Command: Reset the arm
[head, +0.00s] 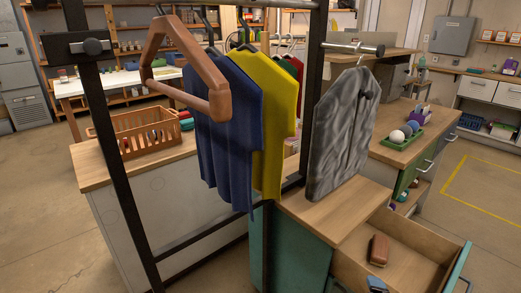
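Neither of my grippers shows in the head view, and no part of my arms can be made out with certainty. The task names no separate object. Close in front stands a black metal garment rack (117,165). A brown wooden hanger-shaped frame (178,93) hangs at its left. A blue shirt (225,135) and a yellow shirt (272,110) hang inside the rack, with red and green garments partly hidden behind. A grey garment (343,130) hangs at the rack's right side from a metal peg (352,48).
An orange crate (135,138) sits on the left counter. A green tray (400,138) with balls is at right. Floor is clear at far left.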

